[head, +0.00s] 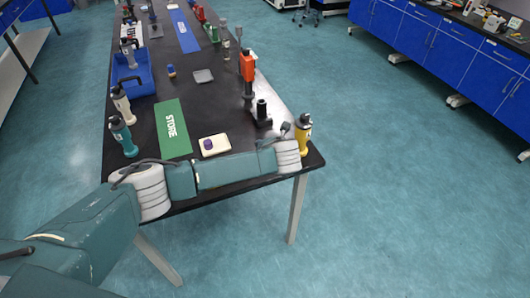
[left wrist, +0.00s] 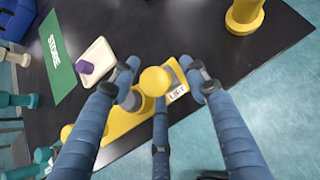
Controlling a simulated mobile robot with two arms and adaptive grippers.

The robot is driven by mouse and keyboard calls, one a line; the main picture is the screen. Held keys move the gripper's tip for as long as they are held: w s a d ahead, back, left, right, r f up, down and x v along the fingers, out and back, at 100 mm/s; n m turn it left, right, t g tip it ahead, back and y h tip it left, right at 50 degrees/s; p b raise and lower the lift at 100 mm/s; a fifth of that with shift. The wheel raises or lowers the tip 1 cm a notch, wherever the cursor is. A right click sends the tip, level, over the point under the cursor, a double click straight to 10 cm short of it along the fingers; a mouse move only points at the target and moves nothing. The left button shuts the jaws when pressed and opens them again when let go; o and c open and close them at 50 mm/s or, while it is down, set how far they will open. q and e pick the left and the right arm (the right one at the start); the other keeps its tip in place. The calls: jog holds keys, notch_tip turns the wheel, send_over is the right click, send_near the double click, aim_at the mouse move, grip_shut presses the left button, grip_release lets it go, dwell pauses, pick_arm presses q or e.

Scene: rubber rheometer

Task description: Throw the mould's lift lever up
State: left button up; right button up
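In the left wrist view, a yellow lever with a round knob (left wrist: 155,80) stands at the table's front edge, beside a white plate marked LIFT (left wrist: 178,93). Yellow parts also run towards the lower left. My left gripper (left wrist: 162,72) is open, with its blue fingers spread on both sides of the knob and one finger below it. I see no clear grip on the knob, and cannot tell whether any finger touches it. In the head view my left arm lies across the table's front, and the lever and fingers are hidden. My right gripper is not in view.
A yellow bottle-shaped object (head: 304,135) stands at the front right corner. A pale block (head: 222,147) with a purple piece (head: 208,143) and a green STORE mat (head: 172,130) lie behind my arm. A black stand (head: 262,113) and red device (head: 247,68) are further back.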

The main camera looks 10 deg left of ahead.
pick_arm(q)
jog(key=shift+s+r, duration=0.1)
jog(key=shift+r, duration=0.2)
jog(key=v, duration=1.1)
jog(key=shift+s+d, duration=0.15)
jog(key=shift+s, duration=0.05)
jog(key=shift+c, duration=0.2)
